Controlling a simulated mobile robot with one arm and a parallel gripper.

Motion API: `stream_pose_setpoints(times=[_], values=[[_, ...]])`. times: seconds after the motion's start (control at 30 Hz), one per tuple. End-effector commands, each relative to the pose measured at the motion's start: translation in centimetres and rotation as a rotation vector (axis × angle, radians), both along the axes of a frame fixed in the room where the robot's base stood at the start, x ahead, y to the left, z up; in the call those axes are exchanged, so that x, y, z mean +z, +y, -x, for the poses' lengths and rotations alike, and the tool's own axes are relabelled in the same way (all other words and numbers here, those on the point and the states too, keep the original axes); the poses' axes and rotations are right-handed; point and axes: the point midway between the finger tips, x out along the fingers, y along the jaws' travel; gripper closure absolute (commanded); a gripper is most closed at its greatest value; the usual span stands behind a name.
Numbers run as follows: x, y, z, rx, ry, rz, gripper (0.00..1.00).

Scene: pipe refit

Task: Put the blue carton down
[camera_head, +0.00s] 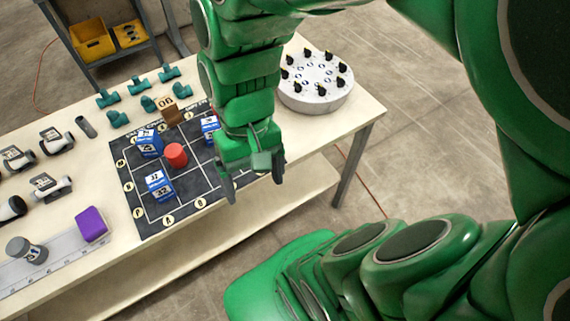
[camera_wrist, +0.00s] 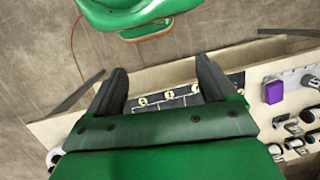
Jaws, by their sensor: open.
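Blue-and-white cartons stand on the dark gridded mat (camera_head: 187,197): one group at its upper left (camera_head: 147,142), another at its lower left (camera_head: 158,187), and one (camera_head: 209,127) at its upper right, partly hidden behind my arm. I cannot tell which of them is the task's carton. My gripper (camera_head: 254,187) points down over the front right edge of the mat, fingers apart, with nothing between them. In the wrist view my gripper (camera_wrist: 162,74) is also open and empty, with the mat's lettered edge (camera_wrist: 175,103) beyond the fingers.
A round white turntable with black pegs (camera_head: 316,82) is at right. Teal pipe fittings (camera_head: 117,119), a purple block (camera_head: 91,224) and grey-white parts occupy the left. The table's front right is clear.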

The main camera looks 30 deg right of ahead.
Motion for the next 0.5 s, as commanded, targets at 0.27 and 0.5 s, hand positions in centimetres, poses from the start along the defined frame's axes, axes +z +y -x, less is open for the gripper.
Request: stream_pose_setpoints(times=[0.27,0.5], values=[[1.7,-2.7,1.6,0.056,-0.079,0.104,0.15],[1.8,-3.0,1.8,0.064,-0.086,0.114,0.15]])
